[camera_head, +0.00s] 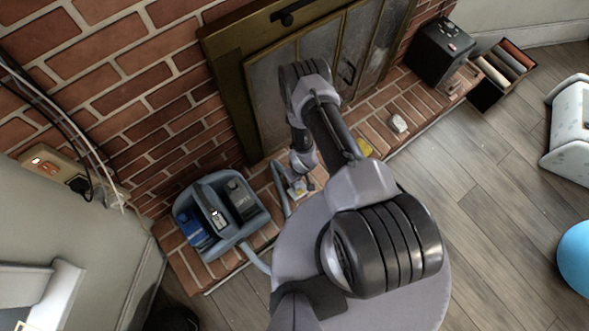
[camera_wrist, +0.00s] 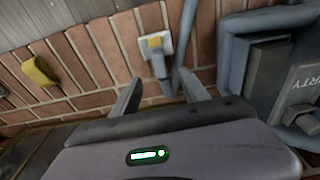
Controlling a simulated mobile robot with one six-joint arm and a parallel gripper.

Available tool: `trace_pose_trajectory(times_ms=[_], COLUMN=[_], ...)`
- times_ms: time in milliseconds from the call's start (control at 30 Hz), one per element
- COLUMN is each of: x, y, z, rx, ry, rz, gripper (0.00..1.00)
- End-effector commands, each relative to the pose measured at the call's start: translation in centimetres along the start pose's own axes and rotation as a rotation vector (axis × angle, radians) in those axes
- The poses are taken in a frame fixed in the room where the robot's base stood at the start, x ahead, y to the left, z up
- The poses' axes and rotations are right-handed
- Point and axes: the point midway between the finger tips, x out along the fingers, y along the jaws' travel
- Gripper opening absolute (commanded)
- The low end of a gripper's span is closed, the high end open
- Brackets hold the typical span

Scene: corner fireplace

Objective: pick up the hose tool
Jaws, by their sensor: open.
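The hose tool (camera_wrist: 158,62) lies on the brick hearth in the wrist view, with a pale, wide head and a yellow part. It is ahead of my gripper (camera_wrist: 161,77), in line with the gap between the fingers. The fingers are spread and nothing is held between them. In the head view my gripper (camera_head: 300,177) is low over the hearth, and the tool (camera_head: 297,188) shows small and partly hidden beside it. A grey hose (camera_wrist: 185,35) runs close to the right of the tool.
The grey cleaning machine (camera_head: 247,231) with blue and dark tanks stands left of the tool. A yellow object (camera_head: 364,147) and a pale block (camera_head: 397,123) lie to the right on the hearth. The fireplace doors (camera_head: 310,70) stand behind. Wood floor (camera_head: 470,180) is open at right.

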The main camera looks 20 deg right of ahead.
Motion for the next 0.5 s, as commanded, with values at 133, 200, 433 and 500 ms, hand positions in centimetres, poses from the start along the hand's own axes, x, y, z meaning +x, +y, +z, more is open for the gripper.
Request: trace_pose_trajectory(times_ms=[133,200,433,500], x=[5.5,7.0,9.2,10.4], y=[0.0,0.0,0.1,0.2], z=[0.2,0.2,0.1,0.1], rx=[-0.001,0.000,0.000,0.001], ry=[0.000,-0.002,-0.002,-0.001], rz=[0.000,0.000,0.000,0.000], gripper=[0.53,0.53,0.53,0.53])
